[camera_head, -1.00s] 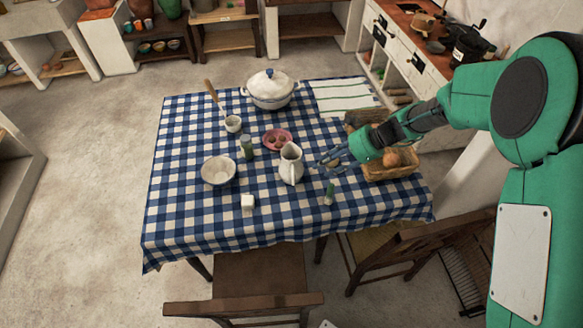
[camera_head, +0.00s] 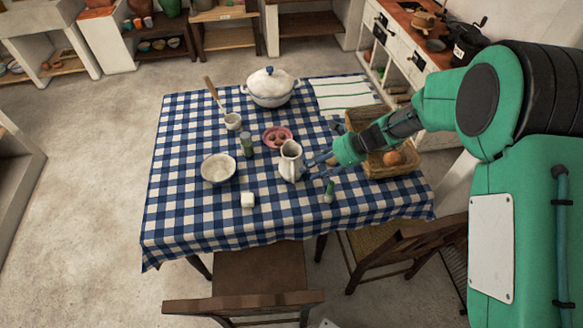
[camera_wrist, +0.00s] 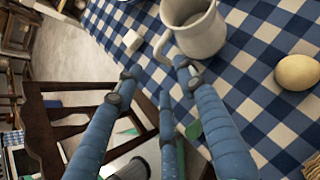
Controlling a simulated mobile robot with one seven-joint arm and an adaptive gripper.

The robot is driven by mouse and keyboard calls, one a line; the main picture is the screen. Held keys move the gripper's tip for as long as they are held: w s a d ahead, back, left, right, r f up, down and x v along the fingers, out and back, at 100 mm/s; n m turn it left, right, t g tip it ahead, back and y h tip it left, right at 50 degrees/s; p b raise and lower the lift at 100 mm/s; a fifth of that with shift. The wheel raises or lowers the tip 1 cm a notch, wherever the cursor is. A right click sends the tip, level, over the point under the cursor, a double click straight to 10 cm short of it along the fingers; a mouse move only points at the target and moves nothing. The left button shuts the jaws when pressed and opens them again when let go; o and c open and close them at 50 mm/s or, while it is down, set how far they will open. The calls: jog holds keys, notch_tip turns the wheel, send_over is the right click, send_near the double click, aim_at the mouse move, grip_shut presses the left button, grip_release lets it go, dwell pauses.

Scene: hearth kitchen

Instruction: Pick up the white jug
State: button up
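The white jug (camera_head: 290,161) stands upright on the checked tablecloth, near the middle of the table. In the wrist view the jug (camera_wrist: 203,32) is at the top, its handle (camera_wrist: 164,46) turned towards my fingers. My gripper (camera_head: 312,167) is just to the right of the jug in the head view. In the wrist view my gripper's blue fingers (camera_wrist: 155,72) are spread, with the handle just beyond and between the tips. I cannot tell whether a fingertip touches the jug. Nothing is held.
A white cube (camera_head: 248,200), a small green item (camera_head: 329,192), a bowl (camera_head: 218,169), a green jar (camera_head: 247,147) and a pink plate (camera_head: 277,138) surround the jug. A pale egg-shaped item (camera_wrist: 298,72) shows in the wrist view.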

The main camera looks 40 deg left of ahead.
aim_at(293, 177)
jog(key=shift+b+x, duration=0.3)
jog(key=shift+x, duration=1.7)
jog(key=shift+f, duration=0.1)
jog(key=shift+b+x, duration=0.9)
jog(key=shift+x, duration=1.65)
jog(key=shift+s, duration=0.1)
jog(key=shift+c, duration=0.5)
